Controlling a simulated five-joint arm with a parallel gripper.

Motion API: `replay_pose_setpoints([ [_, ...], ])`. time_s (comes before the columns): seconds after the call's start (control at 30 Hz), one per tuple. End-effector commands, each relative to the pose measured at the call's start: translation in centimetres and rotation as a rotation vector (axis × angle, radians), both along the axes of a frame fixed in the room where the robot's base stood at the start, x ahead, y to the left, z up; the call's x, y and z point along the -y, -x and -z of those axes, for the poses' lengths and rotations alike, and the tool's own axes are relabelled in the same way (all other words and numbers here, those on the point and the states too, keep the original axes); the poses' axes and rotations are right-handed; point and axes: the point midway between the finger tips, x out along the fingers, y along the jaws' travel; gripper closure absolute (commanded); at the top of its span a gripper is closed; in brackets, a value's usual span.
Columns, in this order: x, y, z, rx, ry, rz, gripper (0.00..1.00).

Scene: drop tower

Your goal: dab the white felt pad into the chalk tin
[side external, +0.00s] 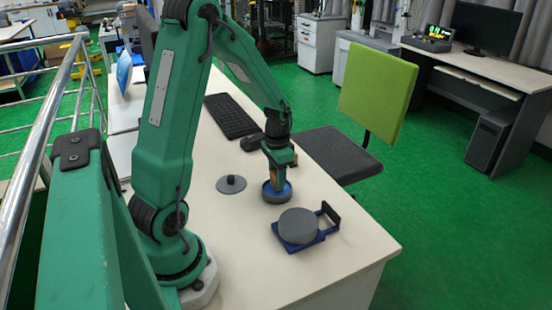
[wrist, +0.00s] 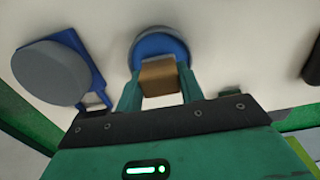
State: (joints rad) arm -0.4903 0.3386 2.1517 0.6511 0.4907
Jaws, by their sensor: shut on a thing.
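My gripper (side external: 277,173) points down over a round, open tin (side external: 277,193) with a grey outer wall and blue inside. It is shut on a tan block (wrist: 159,77), held between the two green fingers in the wrist view, where my gripper (wrist: 160,80) also shows. The tin (wrist: 160,43) lies just beyond the block there. The block's lower end is at the tin's opening; I cannot tell whether it touches the inside. No white felt face shows; the underside of the block is hidden.
A grey disc with a dark knob (side external: 231,184) lies left of the tin. A grey cylinder (side external: 298,225) sits on a blue bracketed plate (side external: 325,235) in front. A keyboard (side external: 231,115) and mouse (side external: 254,141) lie behind. The tabletop's front right is clear.

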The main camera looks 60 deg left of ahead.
Motion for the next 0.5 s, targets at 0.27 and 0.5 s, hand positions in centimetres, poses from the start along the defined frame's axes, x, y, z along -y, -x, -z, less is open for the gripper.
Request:
replay_pose_setpoints([
  [0.27, 0.01, 0.02, 0.26, -0.001, 0.001, 0.000, 0.81],
  [0.5, 0.01, 0.02, 0.46, -0.001, 0.000, 0.000, 0.81],
])
